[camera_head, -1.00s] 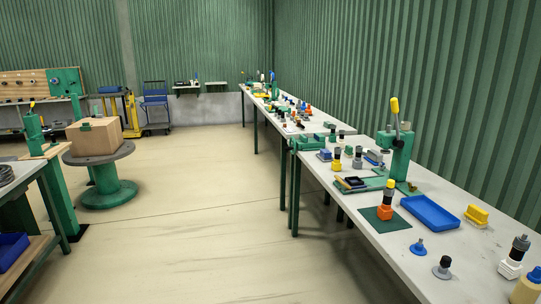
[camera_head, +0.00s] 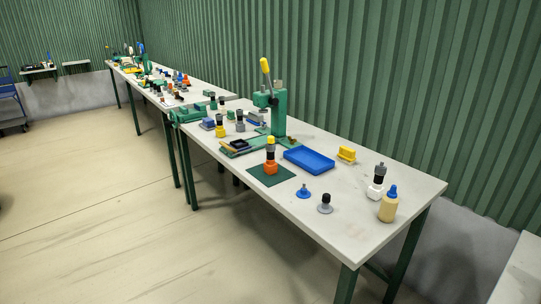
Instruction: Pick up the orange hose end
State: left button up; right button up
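The clearest orange thing is the base of a small upright tool (camera_head: 270,160) with a black middle and yellow top. It stands on a dark green mat (camera_head: 257,179) on the near workbench (camera_head: 335,226). Neither of my grippers is in view.
A second cluttered bench (camera_head: 203,92) stands beyond. Open floor (camera_head: 95,215) lies to the left; the ribbed green wall runs behind.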

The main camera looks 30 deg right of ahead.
aim_at(270, 167)
jog(key=i+z, duration=0.15)
jog(key=z, duration=0.2)
jog(key=i+j+z, duration=0.1)
jog(key=z, duration=0.25)
jog(key=i+j+z, duration=0.1)
jog(key=z, duration=0.25)
jog(key=i+j+z, duration=0.3)
jog(key=j, duration=0.25)
jog(key=i+j+z, duration=0.15)
jog(key=j, duration=0.15)
jog(key=i+j, duration=0.1)
jog(key=j, duration=0.2)
jog(key=i+j+z, duration=0.1)
jog(key=j, duration=0.2)
jog(key=i+j, duration=0.15)
jog(key=j+z, duration=0.05)
jog(key=j, duration=0.05)
